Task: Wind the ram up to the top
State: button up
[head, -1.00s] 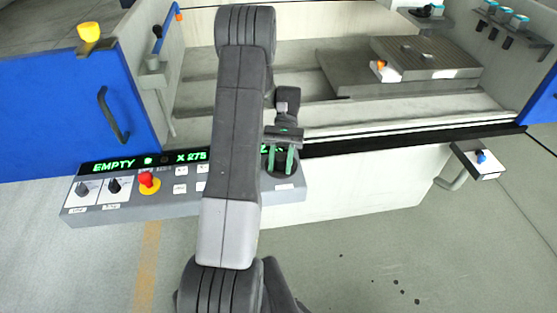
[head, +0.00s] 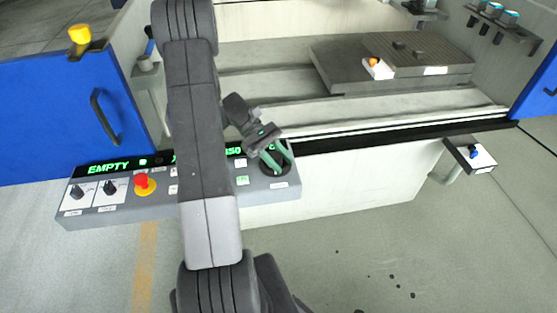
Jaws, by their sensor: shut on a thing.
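The grey control panel (head: 255,197) runs along the front of the machine, with a black strip of green readouts (head: 108,168) showing EMPTY and, partly hidden behind my arm, figures ending in 50. A dark round knob (head: 275,171) sits at the panel's right end. My gripper (head: 277,160) is over this knob, its green-tipped fingers shut on it and turned slantwise. The fingers cover part of the knob. I cannot make out the ram in this view.
A red emergency button (head: 144,183) and two black selector knobs stand on the panel's left. A blue door (head: 60,115) is at left. A plate (head: 425,58) sits in the machine bed. A small bracket (head: 472,154) juts out at right.

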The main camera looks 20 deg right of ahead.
jog(key=shift+f+n+t+h, duration=0.25)
jog(key=shift+n+t+h, duration=0.35)
jog(key=shift+n+h, duration=0.45)
jog(key=shift+d, duration=0.1)
jog(key=o, duration=1)
jog(key=shift+w+r, duration=0.1)
jog(key=b+v, duration=0.1)
jog(key=v, duration=1.2)
jog(key=shift+w+a, duration=0.25)
jog(key=shift+w, duration=0.05)
